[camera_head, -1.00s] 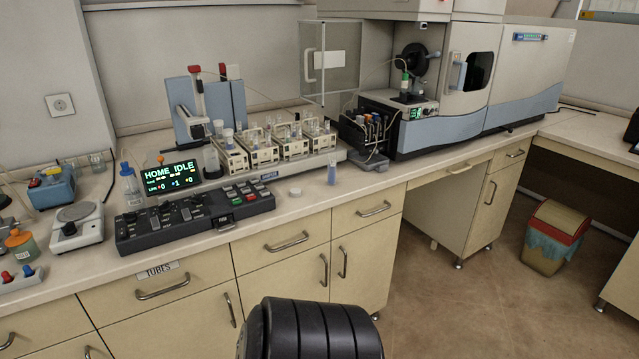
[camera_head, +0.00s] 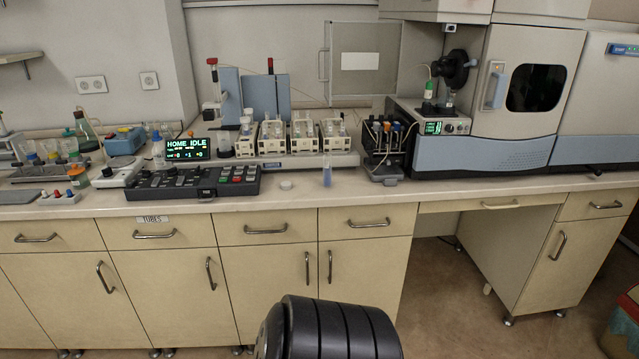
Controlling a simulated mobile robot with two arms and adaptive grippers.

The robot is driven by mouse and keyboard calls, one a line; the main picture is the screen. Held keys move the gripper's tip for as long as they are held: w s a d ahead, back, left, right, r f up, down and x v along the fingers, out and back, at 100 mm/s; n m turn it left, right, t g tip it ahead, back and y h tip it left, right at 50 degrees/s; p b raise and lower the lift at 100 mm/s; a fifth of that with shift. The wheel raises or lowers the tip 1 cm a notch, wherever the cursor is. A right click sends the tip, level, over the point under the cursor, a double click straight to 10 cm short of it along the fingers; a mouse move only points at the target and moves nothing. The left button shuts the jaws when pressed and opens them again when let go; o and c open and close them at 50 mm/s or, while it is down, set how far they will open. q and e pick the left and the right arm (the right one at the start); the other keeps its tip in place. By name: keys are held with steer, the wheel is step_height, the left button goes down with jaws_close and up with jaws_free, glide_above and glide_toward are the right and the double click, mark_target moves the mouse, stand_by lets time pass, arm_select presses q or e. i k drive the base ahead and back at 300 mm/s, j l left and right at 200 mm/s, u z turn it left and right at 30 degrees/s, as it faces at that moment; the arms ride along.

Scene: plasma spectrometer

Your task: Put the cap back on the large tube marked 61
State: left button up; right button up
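A single tube (camera_head: 327,175) with bluish contents stands upright on the bench near its front edge; its marking is too small to read. A small pale round object (camera_head: 286,185), which looks like a cap, lies on the bench to the left of the tube, apart from it. Further tubes stand in the autosampler racks (camera_head: 272,140) behind; their numbers cannot be read. Neither of my grippers shows. A black ribbed part of my own body is at the bottom middle.
A black control panel (camera_head: 192,183) and a display reading HOME IDLE (camera_head: 187,149) are left of the cap. The spectrometer (camera_head: 528,100) stands at the right, with a pump block (camera_head: 384,165) beside it. The bench front (camera_head: 390,190) right of the tube is clear. An open knee space is below at right.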

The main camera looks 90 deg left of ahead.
mark_target(326, 158)
steer(key=i+j+u, duration=0.1)
steer(key=i+u, duration=0.7)
steer(key=i+l+u, duration=0.15)
steer(key=i+u, duration=0.25)
steer(key=i+l+u, duration=0.2)
steer(key=i+u, duration=0.2)
steer(key=i+j+u, duration=0.15)
steer(key=u, duration=0.3)
steer(key=i+j+u, duration=0.1)
steer(key=u, duration=0.35)
steer(key=i+u, duration=0.3)
steer(key=u, duration=0.15)
steer(key=i+l+u, duration=0.1)
steer(key=u, duration=0.35)
steer(key=i+u, duration=0.3)
steer(key=i, duration=0.3)
